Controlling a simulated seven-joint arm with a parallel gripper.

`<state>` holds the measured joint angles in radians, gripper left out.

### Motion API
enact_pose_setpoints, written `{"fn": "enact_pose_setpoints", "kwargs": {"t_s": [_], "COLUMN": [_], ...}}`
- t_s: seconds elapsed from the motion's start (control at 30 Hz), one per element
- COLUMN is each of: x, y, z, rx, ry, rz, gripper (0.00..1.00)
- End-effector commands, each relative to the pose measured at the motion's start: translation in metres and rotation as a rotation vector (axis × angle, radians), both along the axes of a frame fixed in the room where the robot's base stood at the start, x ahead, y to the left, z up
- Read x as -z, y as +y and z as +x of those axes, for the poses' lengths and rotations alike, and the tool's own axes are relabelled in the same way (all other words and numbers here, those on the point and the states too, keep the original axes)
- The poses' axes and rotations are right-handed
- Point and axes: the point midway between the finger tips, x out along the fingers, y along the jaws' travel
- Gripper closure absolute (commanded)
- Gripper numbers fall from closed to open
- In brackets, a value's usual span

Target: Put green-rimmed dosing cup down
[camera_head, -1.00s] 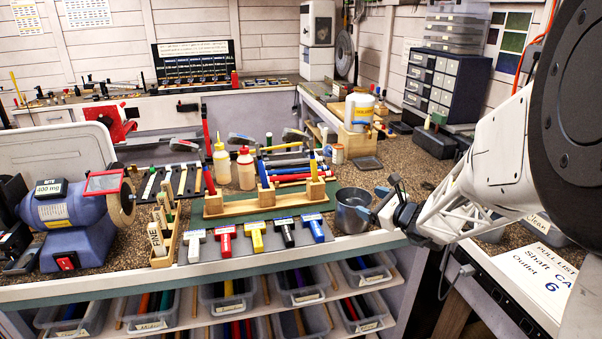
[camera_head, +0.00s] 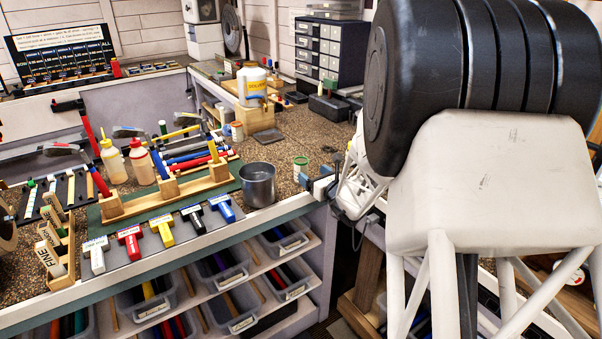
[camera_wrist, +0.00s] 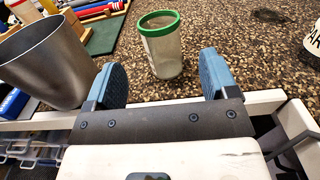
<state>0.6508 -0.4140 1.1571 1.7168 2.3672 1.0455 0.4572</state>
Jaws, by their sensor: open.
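The green-rimmed dosing cup (camera_head: 300,168) is clear and stands upright on the speckled bench top, near its front edge. In the wrist view the cup (camera_wrist: 163,52) stands just ahead of the gap between my fingers, with space on both sides. My gripper (camera_wrist: 160,76) is open and empty, its blue finger pads apart. In the head view my gripper (camera_head: 322,184) is low at the bench edge, just in front of the cup, partly hidden by my arm.
A metal beaker (camera_head: 258,186) stands left of the cup; in the wrist view this beaker (camera_wrist: 42,65) is close to my left finger. A white tub (camera_head: 251,84) stands farther back. The bench behind the cup is mostly clear.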

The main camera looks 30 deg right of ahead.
Motion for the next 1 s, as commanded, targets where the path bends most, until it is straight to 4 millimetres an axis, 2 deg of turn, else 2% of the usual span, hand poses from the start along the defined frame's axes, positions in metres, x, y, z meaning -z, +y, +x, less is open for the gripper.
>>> {"fn": "enact_pose_setpoints", "kwargs": {"t_s": [0.37,0.77,1.0], "x": [0.0,0.0,0.002], "y": [0.0,0.0,-0.001], "z": [0.025,0.027,0.047], "rx": [-0.002,-0.001,-0.001], "ry": [0.0,0.0,0.001], "rz": [-0.001,-0.001,0.0], "gripper": [0.21,0.21,0.21]}}
